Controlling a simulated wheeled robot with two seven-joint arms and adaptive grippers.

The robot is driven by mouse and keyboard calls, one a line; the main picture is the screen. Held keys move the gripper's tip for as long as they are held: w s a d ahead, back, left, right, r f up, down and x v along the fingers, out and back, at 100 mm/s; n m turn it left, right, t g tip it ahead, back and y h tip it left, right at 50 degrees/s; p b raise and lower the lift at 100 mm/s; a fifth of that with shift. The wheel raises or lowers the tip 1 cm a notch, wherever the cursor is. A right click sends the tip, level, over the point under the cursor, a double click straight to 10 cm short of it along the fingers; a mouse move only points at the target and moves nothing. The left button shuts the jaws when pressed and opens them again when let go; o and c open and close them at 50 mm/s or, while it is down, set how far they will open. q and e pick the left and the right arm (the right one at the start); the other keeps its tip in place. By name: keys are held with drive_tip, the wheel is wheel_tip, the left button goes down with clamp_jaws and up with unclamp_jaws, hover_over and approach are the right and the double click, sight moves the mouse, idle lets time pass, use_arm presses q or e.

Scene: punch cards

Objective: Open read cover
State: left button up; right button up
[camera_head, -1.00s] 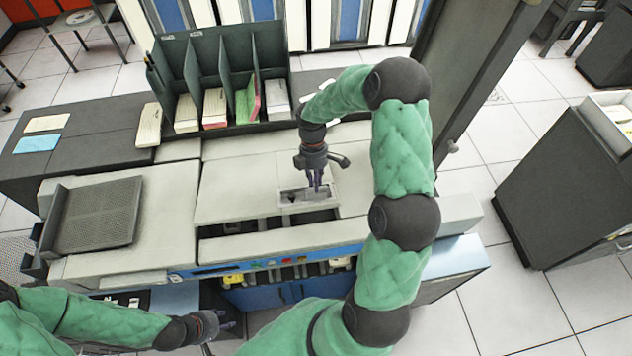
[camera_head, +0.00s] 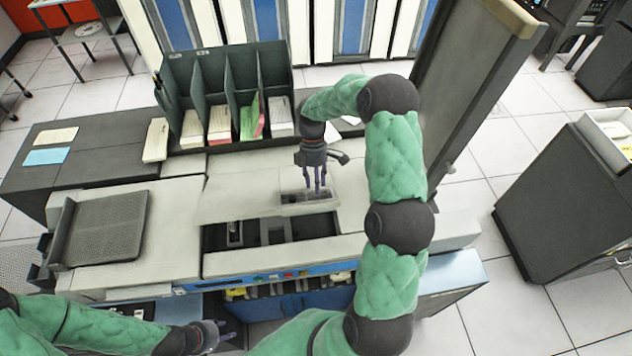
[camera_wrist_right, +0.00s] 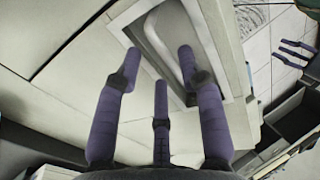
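The read cover (camera_head: 245,190) is the pale lid on the machine's top, with a rectangular recessed pull (camera_head: 310,200) near its front right. Its front edge stands back from the machine's front panel, leaving a wide dark opening (camera_head: 275,232). My right gripper (camera_head: 318,190) points down at the recess. In the right wrist view its purple fingers (camera_wrist_right: 158,62) are spread apart, with one finger over or inside the recess (camera_wrist_right: 172,42); I cannot tell whether it touches. My left gripper (camera_head: 222,332) is low at the machine's front left, apart from the cover; its finger state is unclear.
A dark card rack (camera_head: 225,85) with several card stacks stands behind the cover. A ribbed tray (camera_head: 105,230) lies to the left. The blue control strip (camera_head: 270,278) runs along the front. A dark upright panel (camera_head: 470,80) rises at the right behind my right arm.

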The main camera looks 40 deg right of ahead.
drive_tip(key=shift+s+a, duration=0.1)
drive_tip(key=shift+r, duration=0.25)
drive_tip(key=v, duration=1.1)
drive_tip(key=shift+w+r, duration=0.2)
drive_tip(key=shift+w, duration=0.05)
drive_tip(key=shift+f, duration=0.1)
